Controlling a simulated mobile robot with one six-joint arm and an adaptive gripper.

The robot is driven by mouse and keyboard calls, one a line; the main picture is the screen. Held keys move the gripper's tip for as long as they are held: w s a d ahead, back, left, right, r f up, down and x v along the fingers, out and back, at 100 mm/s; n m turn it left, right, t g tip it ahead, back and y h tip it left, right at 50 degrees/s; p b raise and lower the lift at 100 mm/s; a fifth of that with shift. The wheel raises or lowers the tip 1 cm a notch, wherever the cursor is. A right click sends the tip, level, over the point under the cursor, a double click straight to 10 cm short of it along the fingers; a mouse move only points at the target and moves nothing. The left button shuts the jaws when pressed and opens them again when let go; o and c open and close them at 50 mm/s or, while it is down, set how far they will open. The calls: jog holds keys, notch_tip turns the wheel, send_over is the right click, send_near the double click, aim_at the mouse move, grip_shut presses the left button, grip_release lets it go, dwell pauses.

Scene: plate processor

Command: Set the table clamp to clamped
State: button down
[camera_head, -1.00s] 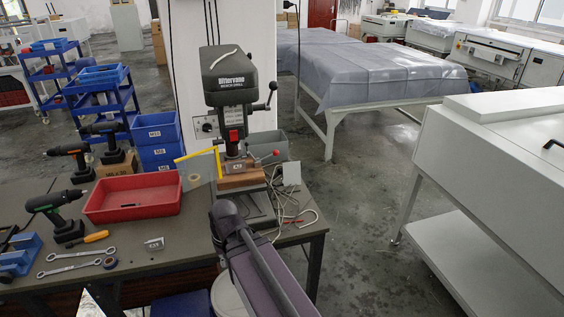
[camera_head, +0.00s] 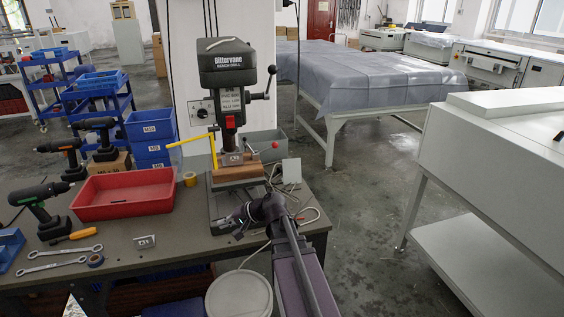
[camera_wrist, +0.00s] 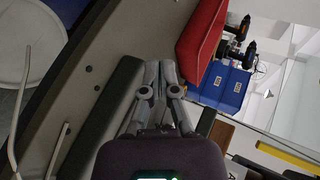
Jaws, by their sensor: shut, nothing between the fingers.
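The bench drill (camera_head: 228,68) stands on the table. I cannot tell for sure which part is the table clamp. My gripper (camera_head: 238,216) is low in front of the drill, over its dark base, below the wooden block (camera_head: 235,172). In the wrist view my gripper (camera_wrist: 161,68) is shut and empty, beside the dark drill base (camera_wrist: 108,120). The yellow handle (camera_wrist: 288,157) shows at lower right there; the red knob is not visible.
Cordless drills and wrenches lie further left. Loose cables (camera_head: 300,214) lie right of the base. A white bucket (camera_head: 238,298) stands in front of the table.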

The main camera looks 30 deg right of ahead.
jog(key=w+d+m+t+b, duration=0.1)
jog(key=d+m+t+b, duration=0.1)
jog(key=d, duration=0.2)
jog(key=w+d+r+m+t+b, duration=0.1)
jog(key=w+d+m+t+b, duration=0.1)
jog(key=d, duration=0.3)
jog(key=w+d+r+m+t+b, duration=0.1)
jog(key=d+m+t+b, duration=0.1)
jog(key=d+t, duration=0.1)
jog(key=shift+w+d+m+y, duration=0.2)
jog(key=shift+d+m+y, duration=0.15)
jog(key=shift+d, duration=0.55)
jog(key=s+d+r+m+t+h+b, duration=0.2)
jog(key=d+m+t+h+b, duration=0.4)
jog(key=d, duration=1.2)
jog(key=m+t, duration=0.2)
jog(key=m, duration=0.2)
jog(key=shift+s+d+h, duration=0.2)
jog(key=shift+d+h, duration=0.15)
jog(key=shift+w, duration=0.1)
jog(key=s+a+r+p+x, duration=0.1)
jog(key=p+x, duration=0.5)
jog(key=x, duration=0.6)
jog(key=shift+w+a+r+p, duration=0.2)
jog(key=shift+a+r+p, duration=0.15)
jog(key=shift+a+r, duration=0.2)
jog(key=shift+f, duration=0.1)
jog(key=shift+d, duration=0.1)
